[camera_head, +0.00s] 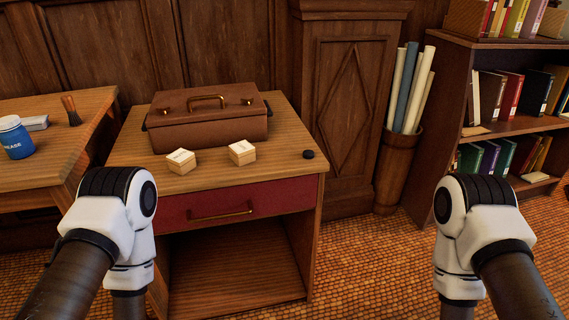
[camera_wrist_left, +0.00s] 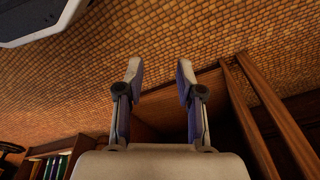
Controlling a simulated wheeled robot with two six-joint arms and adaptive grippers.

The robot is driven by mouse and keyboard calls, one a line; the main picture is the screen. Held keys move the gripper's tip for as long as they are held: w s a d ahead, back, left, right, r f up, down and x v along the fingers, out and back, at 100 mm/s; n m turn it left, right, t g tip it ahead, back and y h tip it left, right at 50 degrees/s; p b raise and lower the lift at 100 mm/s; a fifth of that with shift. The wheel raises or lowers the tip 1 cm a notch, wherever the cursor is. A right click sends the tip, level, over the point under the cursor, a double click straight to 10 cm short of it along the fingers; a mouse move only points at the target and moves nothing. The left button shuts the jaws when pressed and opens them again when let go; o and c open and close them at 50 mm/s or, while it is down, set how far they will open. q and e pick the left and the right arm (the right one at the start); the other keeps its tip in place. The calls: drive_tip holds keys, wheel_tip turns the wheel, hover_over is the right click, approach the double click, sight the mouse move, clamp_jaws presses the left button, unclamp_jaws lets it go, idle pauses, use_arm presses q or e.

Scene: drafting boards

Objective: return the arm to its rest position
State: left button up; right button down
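My left arm (camera_head: 108,215) comes in from the left in the head view and bends down in front of the cabinet; its gripper is out of that view. In the left wrist view my left gripper (camera_wrist_left: 160,75) is open, with a clear gap between its two fingers and nothing between them. It points over the tiled floor. My right arm (camera_head: 478,225) stands at the right in the head view, bent down likewise. Its gripper is below the picture.
A wooden cabinet (camera_head: 305,215) with a red drawer (camera_head: 280,203) bears a brown case (camera_head: 208,120), two small boxes (camera_head: 181,161) (camera_head: 242,152) and a black disc (camera_head: 308,154). A desk (camera_head: 50,165) stands left; a bin of rolls (camera_head: 395,165) and a bookcase (camera_head: 450,95) stand right.

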use_arm(q)
wheel_tip(320, 180, up, 24)
drive_tip(key=s+n+g+p, duration=0.1)
drive_tip(key=s+n+p, duration=0.1)
drive_tip(key=p, duration=2.2)
drive_tip(key=shift+s+r+n, duration=0.15)
drive_tip(key=shift+s+n, duration=0.1)
drive_tip(key=shift+n, duration=0.45)
